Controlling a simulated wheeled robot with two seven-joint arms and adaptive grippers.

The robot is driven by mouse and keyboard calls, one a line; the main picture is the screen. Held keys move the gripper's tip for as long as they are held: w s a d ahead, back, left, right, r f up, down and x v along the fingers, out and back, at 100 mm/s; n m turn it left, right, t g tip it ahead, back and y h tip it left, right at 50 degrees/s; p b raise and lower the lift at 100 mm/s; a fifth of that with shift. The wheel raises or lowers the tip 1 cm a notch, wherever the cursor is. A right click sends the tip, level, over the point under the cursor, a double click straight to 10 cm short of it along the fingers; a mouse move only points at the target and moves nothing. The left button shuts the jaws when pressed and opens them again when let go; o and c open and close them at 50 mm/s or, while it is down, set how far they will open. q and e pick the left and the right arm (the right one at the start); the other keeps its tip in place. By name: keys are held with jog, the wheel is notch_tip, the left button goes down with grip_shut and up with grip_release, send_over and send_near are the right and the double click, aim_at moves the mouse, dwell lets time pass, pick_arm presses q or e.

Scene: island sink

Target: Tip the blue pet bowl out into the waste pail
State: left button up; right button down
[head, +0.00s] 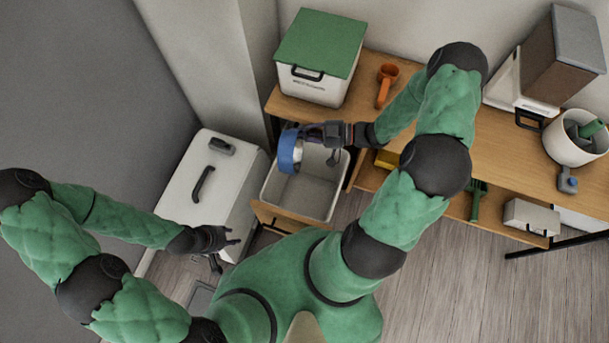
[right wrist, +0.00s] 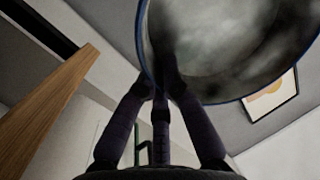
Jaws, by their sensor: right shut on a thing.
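The blue pet bowl (head: 287,152) is tipped on its side over the back left part of the open white waste pail (head: 325,196). My right gripper (head: 304,133) is shut on the bowl's rim. In the right wrist view the bowl (right wrist: 235,45) fills the top, with its grey, blotchy inside and thin blue rim showing. The right fingers (right wrist: 163,85) meet at its near edge. I cannot tell whether anything is left in the bowl. The pail's floor is partly hidden by the bowl and gripper. My left gripper (head: 226,250) is open and empty, left of the pail.
The pail sits behind a wooden pull-out front (head: 287,217). A white lidded bin (head: 208,183) stands left of it. A green-lidded white box (head: 318,62) and an orange scoop (head: 386,83) are on the wooden bench behind. A white pot (head: 568,147) stands at the right.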

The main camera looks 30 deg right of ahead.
jog(key=w+a+f+g+h+p, duration=0.1)
jog(key=a+f+g+h+p, duration=0.1)
jog(key=f+h+p, duration=0.1)
jog(key=w+a+f+g+h+p, duration=0.2)
jog(key=f+h+p, duration=0.1)
jog(key=f+p, duration=0.1)
jog(key=w+a+f+g+h+p, duration=0.2)
jog(key=f+g+h+p, duration=0.1)
jog(key=f+p, duration=0.1)
jog(key=shift+w+a+f+m+p, duration=0.15)
jog(key=shift+a+m+p, duration=0.2)
jog(key=shift+p, duration=0.4)
jog(key=w+f+h+p, duration=0.1)
jog(key=p, duration=0.3)
jog(key=a+g+h+p, duration=0.1)
jog(key=p, duration=0.4)
jog(key=shift+w+a+f, duration=0.15)
jog(key=shift+w+f, duration=0.2)
dwell(0.9)
jog(key=shift+w+f+g, duration=0.1)
jog(key=shift+w+g, duration=0.05)
jog(key=shift+g, duration=0.15)
